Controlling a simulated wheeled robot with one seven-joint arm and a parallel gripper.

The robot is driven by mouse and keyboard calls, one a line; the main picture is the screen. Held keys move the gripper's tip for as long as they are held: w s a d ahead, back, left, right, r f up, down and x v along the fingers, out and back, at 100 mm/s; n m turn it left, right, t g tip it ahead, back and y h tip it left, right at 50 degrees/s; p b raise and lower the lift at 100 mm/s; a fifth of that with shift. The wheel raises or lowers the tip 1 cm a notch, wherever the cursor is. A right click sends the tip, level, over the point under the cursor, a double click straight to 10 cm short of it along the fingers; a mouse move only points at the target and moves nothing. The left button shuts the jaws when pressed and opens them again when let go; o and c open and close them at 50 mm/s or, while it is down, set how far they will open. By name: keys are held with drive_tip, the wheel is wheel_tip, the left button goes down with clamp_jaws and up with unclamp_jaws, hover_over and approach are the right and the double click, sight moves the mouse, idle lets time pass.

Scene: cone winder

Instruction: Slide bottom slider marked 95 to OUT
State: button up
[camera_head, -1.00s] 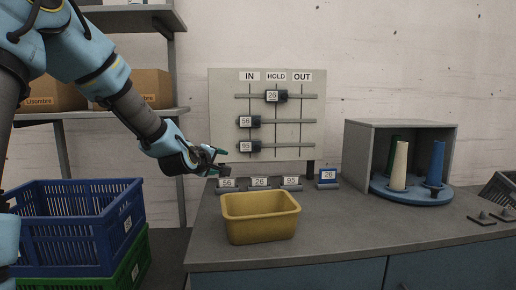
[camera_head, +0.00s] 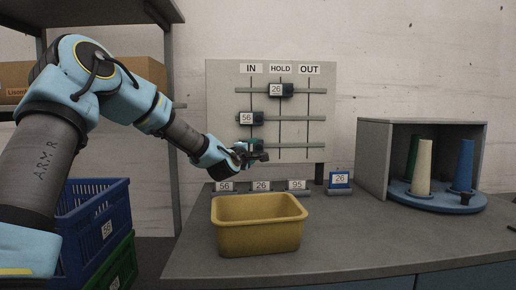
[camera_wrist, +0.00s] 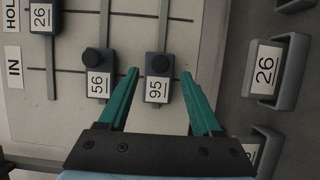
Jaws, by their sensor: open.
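The slider marked 95 (camera_wrist: 157,88) is on the bottom rail of the board (camera_head: 222,80), in the IN column. In the head view my gripper (camera_head: 258,152) covers most of it. My gripper also shows in the wrist view (camera_wrist: 160,75), open, with one green finger on each side of the 95 slider and its dark knob. The fingers appear apart from it; their depth relative to the knob is hard to tell. The slider marked 56 (camera_head: 247,118) is at IN on the middle rail, and the slider marked 26 (camera_head: 280,90) is at HOLD on top.
A yellow bin (camera_head: 258,238) stands on the bench below the board. Several numbered holders, such as the blue one (camera_head: 340,181), line the bench behind it. A cabinet with cones (camera_head: 375,150) is at right. The bottom rail towards OUT (camera_head: 310,146) looks clear.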

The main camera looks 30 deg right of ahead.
sight(258, 148)
drive_tip(key=x, duration=0.4)
drive_tip(key=shift+w+d+p, duration=0.3)
drive_tip(key=shift+p, duration=0.1)
clamp_jaws()
idle(1.1)
